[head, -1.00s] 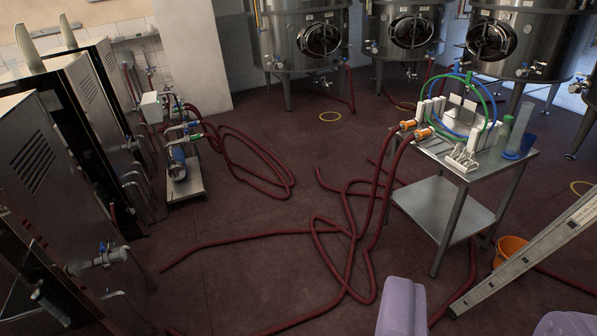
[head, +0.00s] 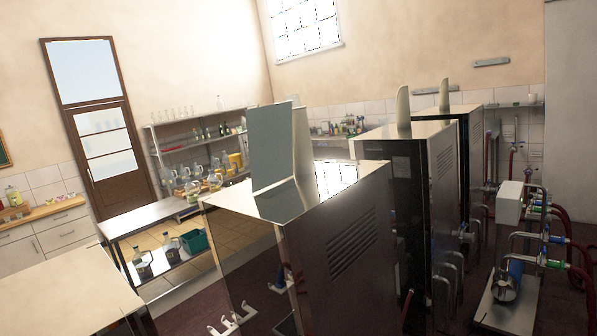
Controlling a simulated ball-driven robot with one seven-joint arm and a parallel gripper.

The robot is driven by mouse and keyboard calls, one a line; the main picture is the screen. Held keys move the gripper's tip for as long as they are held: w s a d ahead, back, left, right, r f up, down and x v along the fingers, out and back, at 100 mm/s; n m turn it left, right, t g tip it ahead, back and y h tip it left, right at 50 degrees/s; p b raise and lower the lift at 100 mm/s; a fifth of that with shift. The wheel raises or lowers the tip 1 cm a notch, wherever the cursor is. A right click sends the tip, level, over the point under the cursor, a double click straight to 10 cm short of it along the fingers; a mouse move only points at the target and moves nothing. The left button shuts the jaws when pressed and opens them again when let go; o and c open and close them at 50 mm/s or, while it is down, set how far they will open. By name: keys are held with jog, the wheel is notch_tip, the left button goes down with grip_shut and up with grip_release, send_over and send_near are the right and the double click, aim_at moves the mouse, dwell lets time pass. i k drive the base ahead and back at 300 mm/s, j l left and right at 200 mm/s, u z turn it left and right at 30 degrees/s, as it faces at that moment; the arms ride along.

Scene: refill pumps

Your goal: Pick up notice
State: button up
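No sheet with readable writing shows, so I cannot tell for sure which thing is the notice. A flat grey-blue panel (head: 271,146) stands upright on top of the nearest steel cabinet (head: 335,245), its face plain from here. A pale upright fin (head: 303,143) stands just right of the panel, partly beside or behind it. My gripper is not in view.
More steel cabinets (head: 395,180) stand behind, with a pump cart (head: 508,290) and red hoses at right. A steel table (head: 175,222) with bottles and a green crate (head: 195,241) below is at left. A glassware shelf (head: 200,148) and door (head: 107,160) stand behind.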

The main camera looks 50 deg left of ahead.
aim_at(270, 128)
jog(key=i+u, duration=0.2)
jog(key=i, duration=0.55)
jog(key=i+l+u, duration=0.2)
jog(key=i, duration=0.55)
